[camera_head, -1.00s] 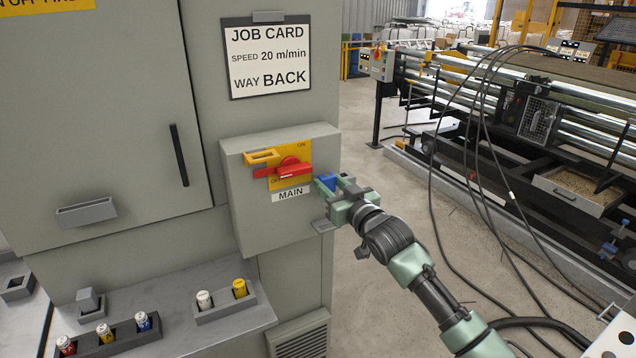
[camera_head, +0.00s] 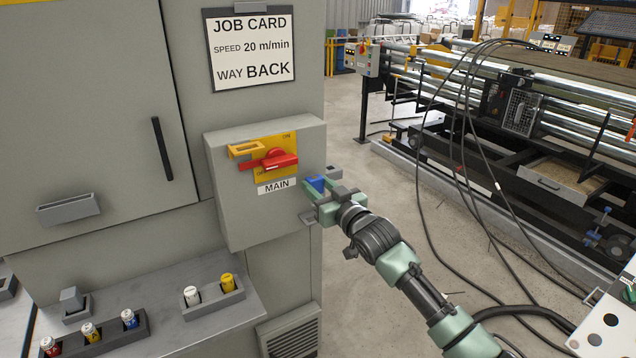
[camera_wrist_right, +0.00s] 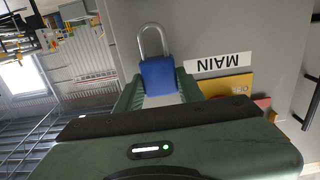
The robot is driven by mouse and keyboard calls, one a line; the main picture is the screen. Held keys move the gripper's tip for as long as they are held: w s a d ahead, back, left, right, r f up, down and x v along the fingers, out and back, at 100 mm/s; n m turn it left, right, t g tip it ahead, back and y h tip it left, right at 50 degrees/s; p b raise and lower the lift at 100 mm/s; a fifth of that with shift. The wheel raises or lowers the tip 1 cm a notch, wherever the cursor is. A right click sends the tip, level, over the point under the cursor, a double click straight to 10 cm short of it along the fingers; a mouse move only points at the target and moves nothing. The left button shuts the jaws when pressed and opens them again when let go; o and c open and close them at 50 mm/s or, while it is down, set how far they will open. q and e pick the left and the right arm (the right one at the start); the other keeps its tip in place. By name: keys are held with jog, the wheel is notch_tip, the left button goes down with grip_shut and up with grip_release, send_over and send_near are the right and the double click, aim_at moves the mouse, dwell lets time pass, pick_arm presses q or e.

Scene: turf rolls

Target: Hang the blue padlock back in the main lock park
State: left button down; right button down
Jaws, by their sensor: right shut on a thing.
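My right gripper (camera_head: 318,192) is shut on the blue padlock (camera_head: 316,184), beside the lower right part of the grey MAIN switch box (camera_head: 222,180). In the right wrist view the padlock's blue body (camera_wrist_right: 158,78) sits between the green fingers (camera_wrist_right: 160,97), its steel shackle pointing away from the gripper. The red switch handle (camera_head: 270,161) and a yellow hasp (camera_head: 245,149) are on the box front. A small grey ledge (camera_head: 309,219) shows at the box's lower right, partly hidden by the gripper; I cannot tell whether it is the lock park. My left gripper is out of view.
A grey bench (camera_head: 205,325) below holds trays with several coloured locks or canisters. A job card (camera_head: 250,50) hangs above the box. Black cables (camera_head: 450,150) hang to the right, before a roller machine (camera_head: 480,100). Open floor lies between.

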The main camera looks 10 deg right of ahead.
jog(key=shift+f+b, duration=0.6)
jog(key=shift+f, duration=0.65)
jog(key=shift+p, duration=0.65)
dwell(0.7)
jog(key=shift+f+b, duration=1.65)
jog(key=shift+f, duration=0.9)
jog(key=c, duration=0.8)
grip_release()
jog(key=shift+s+f, duration=0.1)
jog(key=v, duration=0.7)
jog(key=shift+s+d+b, duration=0.1)
jog(key=shift+s+b, duration=0.2)
jog(key=shift+b, duration=0.1)
